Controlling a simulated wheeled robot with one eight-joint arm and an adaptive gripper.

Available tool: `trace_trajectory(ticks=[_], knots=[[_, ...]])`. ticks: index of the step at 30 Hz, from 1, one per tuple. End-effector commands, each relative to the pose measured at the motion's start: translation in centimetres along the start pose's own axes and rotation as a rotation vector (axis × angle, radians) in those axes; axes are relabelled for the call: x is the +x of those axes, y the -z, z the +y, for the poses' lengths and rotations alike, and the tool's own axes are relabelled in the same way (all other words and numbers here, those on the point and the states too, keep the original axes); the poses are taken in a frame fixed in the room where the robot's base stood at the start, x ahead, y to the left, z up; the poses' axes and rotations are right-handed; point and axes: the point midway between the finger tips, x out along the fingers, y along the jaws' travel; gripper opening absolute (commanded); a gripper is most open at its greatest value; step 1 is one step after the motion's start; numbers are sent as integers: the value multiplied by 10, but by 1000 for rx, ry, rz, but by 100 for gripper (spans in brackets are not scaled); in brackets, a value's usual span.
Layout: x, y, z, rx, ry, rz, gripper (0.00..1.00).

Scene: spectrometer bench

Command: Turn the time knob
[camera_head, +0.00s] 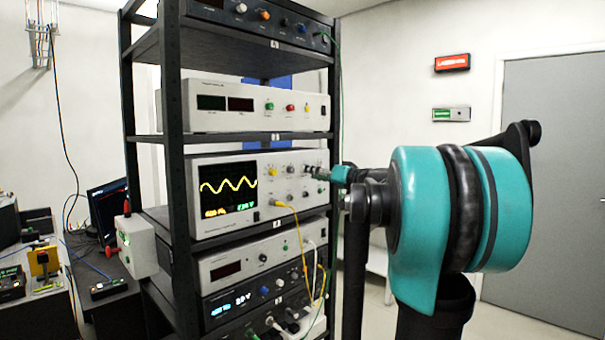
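The oscilloscope (218,226) sits on a middle shelf of the black rack, its screen (228,189) showing a yellow wave. Small knobs (290,169) line the panel right of the screen. My gripper (312,171) is at the right end of this panel, at its upper knobs, reaching in from the right. Its fingers are small here and overlap the knobs, so I cannot tell whether they are open or shut on one. Which knob is the time knob cannot be read; it may be hidden behind the fingers.
The black rack (176,200) holds several other instruments above and below. Yellow and white cables (300,250) hang from the front panels below my gripper. A grey door (550,190) stands behind my arm.

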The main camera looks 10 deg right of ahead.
Motion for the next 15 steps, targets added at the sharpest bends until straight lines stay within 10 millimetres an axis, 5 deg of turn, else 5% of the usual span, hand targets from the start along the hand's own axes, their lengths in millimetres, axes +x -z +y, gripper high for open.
trace_trajectory(ticks=[6, 15], knots=[[-31, 0, 0, 0, -1, 0, 40], [-39, 0, 0, 0, 0, 0, 40]])
